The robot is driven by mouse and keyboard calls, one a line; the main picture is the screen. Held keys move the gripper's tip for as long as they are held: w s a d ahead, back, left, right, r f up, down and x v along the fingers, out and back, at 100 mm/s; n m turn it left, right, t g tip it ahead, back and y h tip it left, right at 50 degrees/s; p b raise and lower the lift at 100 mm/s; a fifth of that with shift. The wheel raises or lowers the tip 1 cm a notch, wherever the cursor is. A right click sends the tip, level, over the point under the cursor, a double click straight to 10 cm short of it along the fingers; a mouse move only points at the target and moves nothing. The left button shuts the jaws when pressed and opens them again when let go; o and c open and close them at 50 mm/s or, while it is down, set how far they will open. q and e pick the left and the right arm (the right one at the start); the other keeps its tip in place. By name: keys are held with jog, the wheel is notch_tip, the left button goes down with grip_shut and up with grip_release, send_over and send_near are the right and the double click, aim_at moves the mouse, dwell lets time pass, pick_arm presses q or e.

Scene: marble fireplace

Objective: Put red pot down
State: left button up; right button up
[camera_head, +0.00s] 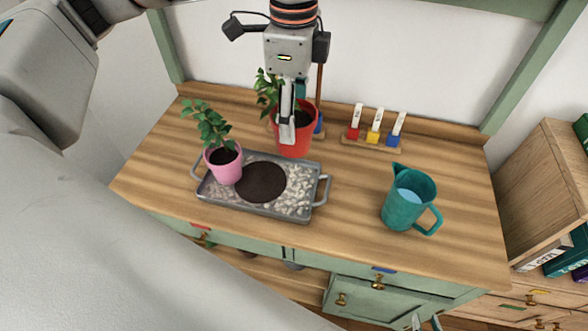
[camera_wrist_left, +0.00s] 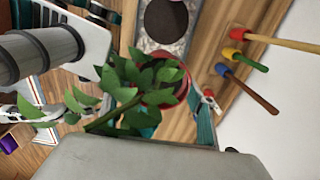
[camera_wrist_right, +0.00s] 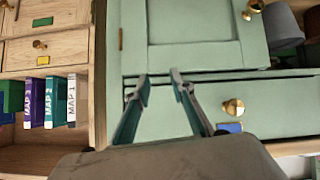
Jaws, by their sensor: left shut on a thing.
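The red pot (camera_head: 299,141) holds a leafy green plant and looks upright. It appears just behind the far right side of the grey tray (camera_head: 324,190); I cannot tell whether its base touches the table. My left gripper (camera_head: 287,128) is shut on the red pot. In the left wrist view the red pot (camera_wrist_left: 183,92) is partly hidden by its leaves. The tray has white pebbles and a round dark patch (camera_head: 261,182) in the middle. My right gripper (camera_head: 425,322) is open and empty; the right wrist view shows its fingers (camera_wrist_right: 160,88) apart before green drawers.
A pink pot (camera_head: 223,166) with a plant stands at the tray's left end. A teal watering pitcher (camera_head: 407,203) stands to the right. A wooden rack (camera_head: 372,145) with coloured-tip tools is at the back. The wooden tabletop (camera_head: 350,200) is clear between tray and pitcher.

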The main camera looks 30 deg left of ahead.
pick_arm(q)
jog(key=shift+f+b, duration=0.5)
jog(key=shift+f, duration=6.9)
jog(key=shift+f, duration=0.2)
jog(key=o, duration=1.8)
jog(key=shift+o, duration=0.2)
